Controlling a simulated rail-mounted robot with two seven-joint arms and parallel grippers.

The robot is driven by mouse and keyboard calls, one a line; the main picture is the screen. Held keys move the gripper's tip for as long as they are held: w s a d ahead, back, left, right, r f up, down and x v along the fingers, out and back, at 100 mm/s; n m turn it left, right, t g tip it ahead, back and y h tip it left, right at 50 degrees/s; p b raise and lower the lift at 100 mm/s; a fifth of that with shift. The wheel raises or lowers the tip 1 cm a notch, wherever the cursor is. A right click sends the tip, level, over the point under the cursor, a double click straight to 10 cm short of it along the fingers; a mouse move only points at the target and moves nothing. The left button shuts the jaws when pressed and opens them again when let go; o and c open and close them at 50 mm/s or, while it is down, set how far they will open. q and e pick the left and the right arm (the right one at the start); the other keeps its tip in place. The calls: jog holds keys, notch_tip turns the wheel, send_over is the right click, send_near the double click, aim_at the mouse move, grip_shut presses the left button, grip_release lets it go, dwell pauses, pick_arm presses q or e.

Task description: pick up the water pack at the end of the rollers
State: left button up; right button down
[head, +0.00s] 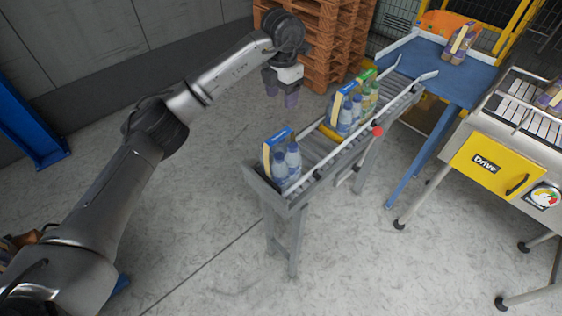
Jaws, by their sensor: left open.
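The water pack (291,161) stands upright at the near end of the roller conveyor (314,146). It has blue-capped clear bottles and a blue and yellow carton side. My left gripper (283,97) is open and empty, pointing down. In the picture it is above the water pack, apart from it, to the left of the rollers. The right gripper is not in view.
More packs stand further up the rollers, one with blue bottles (345,116) and one with green (371,96). Stacked wooden pallets (318,40) stand behind. A blue table (424,64) and a machine with a yellow Drive panel (488,166) are at right.

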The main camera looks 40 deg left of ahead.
pick_arm(q)
jog(key=p, duration=0.1)
send_over(281, 134)
notch_tip(281, 134, down, 7)
jog(key=shift+d+f, duration=0.1)
notch_tip(281, 134, down, 4)
jog(key=shift+f+p, duration=0.2)
jog(key=shift+p, duration=1)
jog(key=shift+f, duration=0.45)
jog(key=shift+c, duration=0.2)
grip_shut()
jog(key=shift+r, duration=0.15)
